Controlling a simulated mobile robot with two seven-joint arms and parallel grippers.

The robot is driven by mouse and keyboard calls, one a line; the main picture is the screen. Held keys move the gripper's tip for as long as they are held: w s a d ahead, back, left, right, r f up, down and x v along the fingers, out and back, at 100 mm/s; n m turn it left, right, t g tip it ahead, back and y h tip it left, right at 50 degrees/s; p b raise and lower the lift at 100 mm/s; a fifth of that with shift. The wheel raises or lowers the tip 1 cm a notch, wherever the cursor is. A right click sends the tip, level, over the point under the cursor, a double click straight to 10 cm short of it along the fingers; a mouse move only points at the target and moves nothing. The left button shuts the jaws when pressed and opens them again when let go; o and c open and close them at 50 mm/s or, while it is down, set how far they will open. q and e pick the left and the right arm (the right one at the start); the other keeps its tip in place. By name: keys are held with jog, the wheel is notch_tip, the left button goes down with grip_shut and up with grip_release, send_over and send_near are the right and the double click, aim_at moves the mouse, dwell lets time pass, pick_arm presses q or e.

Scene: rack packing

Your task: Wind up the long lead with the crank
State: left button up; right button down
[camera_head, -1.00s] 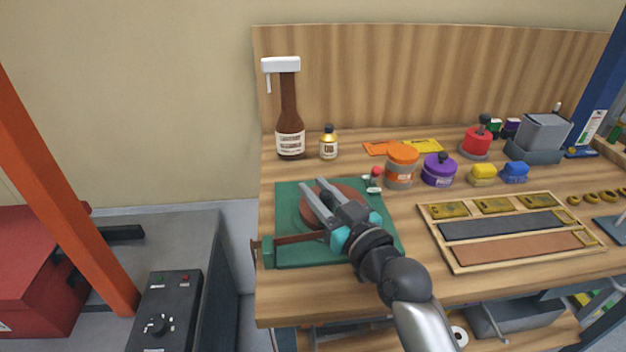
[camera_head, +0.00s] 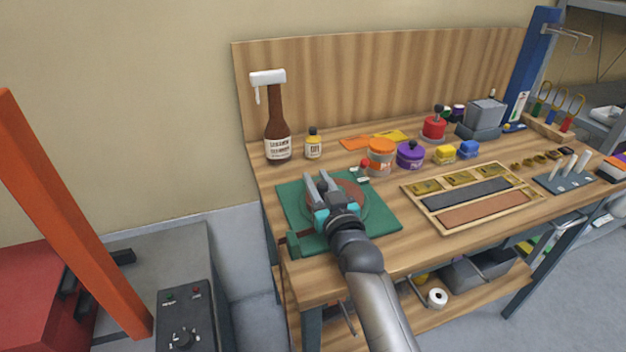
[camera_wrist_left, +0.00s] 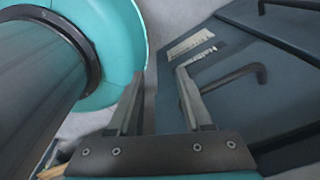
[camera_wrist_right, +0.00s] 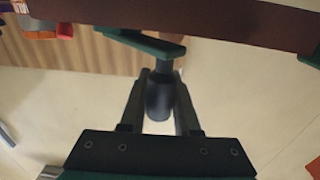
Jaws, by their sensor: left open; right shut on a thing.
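The winder has a green base (camera_head: 382,215) and a round red-brown drum (camera_head: 352,190), at the near left corner of the workbench. My right gripper (camera_head: 317,180) is over the drum and covers part of it. In the right wrist view its fingers are shut on a dark crank knob (camera_wrist_right: 159,98), below a green crank arm (camera_wrist_right: 150,43). A dark red-brown band crosses the top of that view; I cannot tell whether it is the lead. A green block (camera_head: 293,243) sits at the base's near left. My left gripper (camera_wrist_left: 157,95) is open and empty, outside the head view.
A brown bottle (camera_head: 277,135) and a small oil bottle (camera_head: 313,145) stand behind the winder. An orange-lidded jar (camera_head: 380,157) and purple pot (camera_head: 410,155) are close on its right. A wooden tray (camera_head: 447,229) lies further right. Dark drawers (camera_wrist_left: 255,85) face my left gripper.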

jog(key=shift+f, duration=0.1)
jog(key=shift+d, duration=0.1)
jog(key=c, duration=1)
grip_release()
jog(key=shift+f, duration=0.1)
jog(key=o, duration=0.4)
pick_arm(q)
jog(key=shift+s+d, duration=0.4)
jog(key=shift+s, duration=0.25)
pick_arm(e)
jog(key=shift+s, duration=0.1)
jog(key=shift+s, duration=0.2)
pick_arm(q)
notch_tip(320, 180, up, 2)
jog(key=shift+w+a+r+p, duration=0.1)
jog(key=shift+r+p, duration=0.1)
jog(key=shift+p, duration=1.05)
pick_arm(e)
jog(key=v, duration=1.4)
jog(key=shift+s, duration=0.3)
